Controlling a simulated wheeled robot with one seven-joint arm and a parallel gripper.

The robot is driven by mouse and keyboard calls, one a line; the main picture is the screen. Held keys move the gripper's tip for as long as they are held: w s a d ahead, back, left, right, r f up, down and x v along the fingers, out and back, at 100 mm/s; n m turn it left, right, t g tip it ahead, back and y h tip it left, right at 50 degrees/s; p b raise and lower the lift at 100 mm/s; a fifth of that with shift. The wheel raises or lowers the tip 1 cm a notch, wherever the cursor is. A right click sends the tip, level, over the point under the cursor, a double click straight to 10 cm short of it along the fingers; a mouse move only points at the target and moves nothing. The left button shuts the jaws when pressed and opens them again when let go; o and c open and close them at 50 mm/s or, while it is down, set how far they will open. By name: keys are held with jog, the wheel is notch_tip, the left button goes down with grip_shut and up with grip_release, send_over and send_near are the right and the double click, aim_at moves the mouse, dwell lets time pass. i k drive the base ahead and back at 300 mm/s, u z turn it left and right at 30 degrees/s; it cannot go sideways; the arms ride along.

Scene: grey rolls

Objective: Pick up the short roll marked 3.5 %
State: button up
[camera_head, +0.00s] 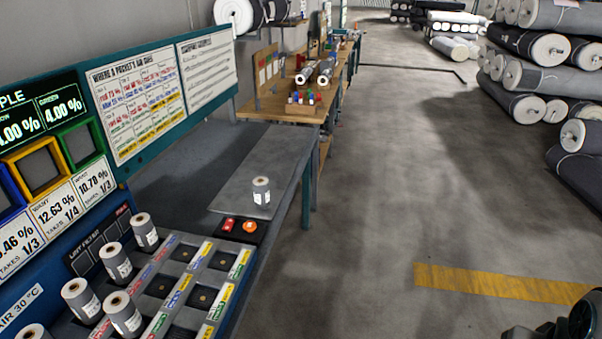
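Several short grey rolls with brown cores and white labels stand upright at the lower left: one at the back of the rack (145,232), one left of it (115,262), and others in front, including one (122,314) and one (80,299). Another short roll (261,191) stands alone on a grey plate (232,192). The labels are too small to read, so I cannot tell which roll is marked 3.5 %. A dark part of my own body shows at the bottom right corner. My gripper's fingers are not in view.
The slotted rack (190,285) has several empty dark places with coloured tags. Red and orange buttons (240,226) sit behind it. A sign panel (140,100) rises at left. A wooden bench (290,108) stands beyond. Large rolls (530,75) are stacked right. The middle floor is clear.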

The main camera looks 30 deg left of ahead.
aim_at(261, 190)
jog(key=u, duration=0.05)
jog(key=i, duration=1.6)
jog(key=u, duration=0.75)
jog(key=i, duration=1.15)
jog(key=u, duration=1.65)
jog(key=i, duration=0.75)
jog(key=u, duration=0.6)
